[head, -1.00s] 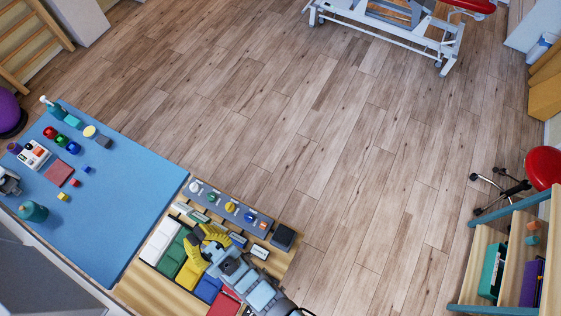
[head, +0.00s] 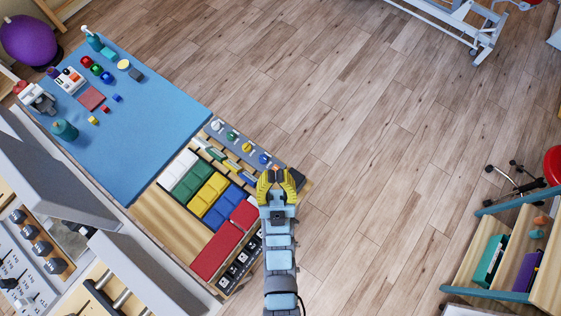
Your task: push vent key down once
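My gripper (head: 277,180), with yellow fingers, is over the right side of the wooden panel board (head: 160,222). Its two fingers look spread, with nothing seen held between them. The board carries large white, green, yellow (head: 207,194), blue and red (head: 217,249) pads. A row of small black keys with white marks (head: 240,263) lies at its near right edge, partly beside my arm. The marks are too small to read, so I cannot tell which is the vent key. My gripper and arm hide part of the board's right side.
A grey strip with coloured knobs (head: 232,135) runs along the board's far edge. A blue mat (head: 150,120) with small objects and a teal pot (head: 65,130) lies to the left. A shelf (head: 510,255) stands at the right. The floor between is clear.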

